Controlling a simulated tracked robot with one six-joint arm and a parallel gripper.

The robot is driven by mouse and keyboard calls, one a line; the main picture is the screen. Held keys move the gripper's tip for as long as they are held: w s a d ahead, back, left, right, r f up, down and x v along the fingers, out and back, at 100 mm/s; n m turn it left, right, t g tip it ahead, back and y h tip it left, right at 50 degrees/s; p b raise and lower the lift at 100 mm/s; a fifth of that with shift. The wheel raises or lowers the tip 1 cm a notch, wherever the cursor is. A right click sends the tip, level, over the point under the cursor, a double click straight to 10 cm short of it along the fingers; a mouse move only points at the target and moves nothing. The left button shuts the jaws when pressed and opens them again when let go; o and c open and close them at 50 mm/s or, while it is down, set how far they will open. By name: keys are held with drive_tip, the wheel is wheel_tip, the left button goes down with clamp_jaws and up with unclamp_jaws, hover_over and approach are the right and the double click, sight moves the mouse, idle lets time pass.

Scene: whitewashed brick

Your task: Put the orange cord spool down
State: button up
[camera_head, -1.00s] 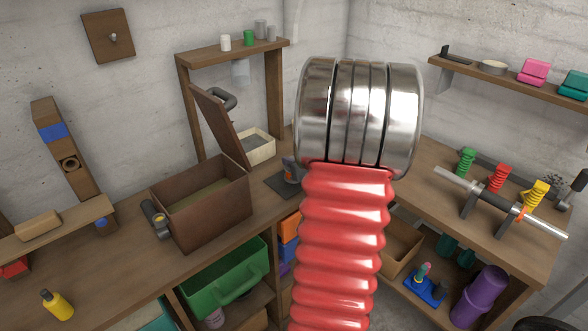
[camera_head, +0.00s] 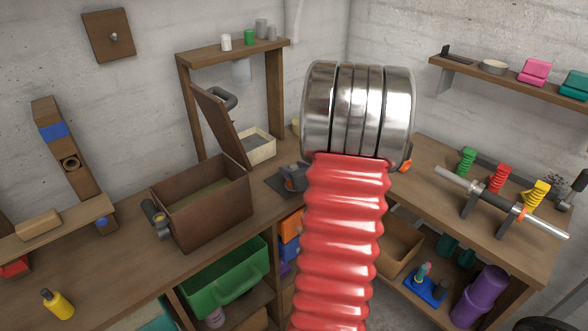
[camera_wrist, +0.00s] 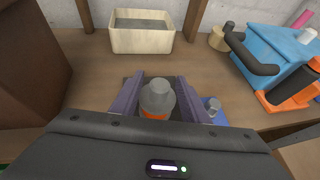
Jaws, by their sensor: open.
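In the wrist view, the orange cord spool (camera_wrist: 155,101) stands between my gripper's fingers. It has a grey knobbed top, and a band of orange shows below it. My gripper (camera_wrist: 160,98) is open, with one purple-grey finger on each side of the spool. The spool looks upright over a dark pad on the wooden bench; its underside is hidden, so I cannot tell how it rests. In the head view, my gripper (camera_head: 294,178) is small and partly hidden behind my red ribbed arm, at the dark pad (camera_head: 277,187).
A cream box (camera_wrist: 142,40) stands behind the spool. A blue case (camera_wrist: 275,50) with a black handle and a black-and-orange item (camera_wrist: 292,88) are at the right. A large brown box (camera_head: 203,223) stands left on the bench. Bare bench lies between cream box and gripper.

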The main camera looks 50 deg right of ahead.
drive_tip(key=v, duration=1.2)
drive_tip(key=shift+s, duration=0.1)
idle(1.0)
